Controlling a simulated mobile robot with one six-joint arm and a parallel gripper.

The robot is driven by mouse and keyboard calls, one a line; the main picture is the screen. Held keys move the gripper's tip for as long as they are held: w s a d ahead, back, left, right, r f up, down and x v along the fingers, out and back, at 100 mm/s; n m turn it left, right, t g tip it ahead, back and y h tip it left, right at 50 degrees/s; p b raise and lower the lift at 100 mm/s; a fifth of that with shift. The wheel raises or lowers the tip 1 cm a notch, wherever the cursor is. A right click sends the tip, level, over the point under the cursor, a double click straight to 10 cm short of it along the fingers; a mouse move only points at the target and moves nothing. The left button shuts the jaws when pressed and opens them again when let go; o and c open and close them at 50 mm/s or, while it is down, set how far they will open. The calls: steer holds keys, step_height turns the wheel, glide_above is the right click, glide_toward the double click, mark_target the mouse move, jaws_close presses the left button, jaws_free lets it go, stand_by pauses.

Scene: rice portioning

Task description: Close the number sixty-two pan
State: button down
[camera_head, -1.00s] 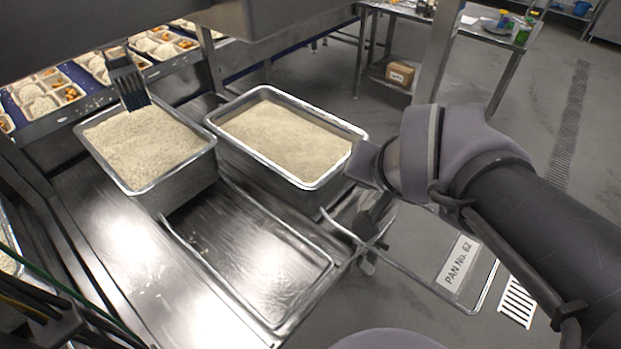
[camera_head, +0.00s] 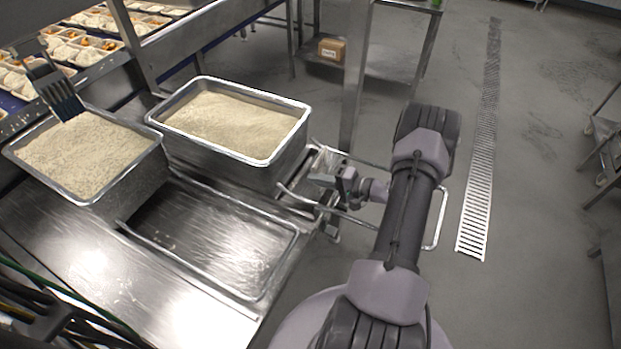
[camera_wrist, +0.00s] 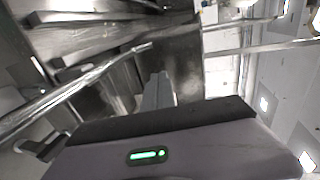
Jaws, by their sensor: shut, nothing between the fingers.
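A thin metal wire frame (camera_head: 441,217) sticks out over the floor beside the right rice pan; my arm covers part of it, and no number label is readable now. The right rice pan (camera_head: 282,150) is a steel pan filled with rice, uncovered on top. My gripper (camera_head: 330,178) is just right of this pan, above the near bar of the frame. In the wrist view its fingers (camera_wrist: 158,88) are together with nothing between them, among metal bars. I cannot tell whether they touch the frame.
A second rice pan (camera_head: 150,170) stands at left, with a dark slotted tool (camera_head: 62,98) above it. An empty recess (camera_head: 215,235) lies in the steel counter in front. A steel post (camera_head: 357,80) stands behind my gripper. Open floor lies to the right.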

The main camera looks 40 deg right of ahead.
mark_target(279, 169)
steer(key=b+x, duration=0.1)
steer(key=x, duration=0.2)
steer(key=b+x, duration=0.1)
steer(key=x, duration=0.2)
steer(key=b+x, duration=0.1)
steer(key=x, duration=0.2)
steer(key=shift+w+a+r, duration=0.1)
steer(key=shift+w+r, duration=0.2)
steer(key=shift+r, duration=0.05)
steer(key=shift+w+a+r, duration=0.1)
steer(key=shift+w+r, duration=0.05)
steer(key=shift+w, duration=0.15)
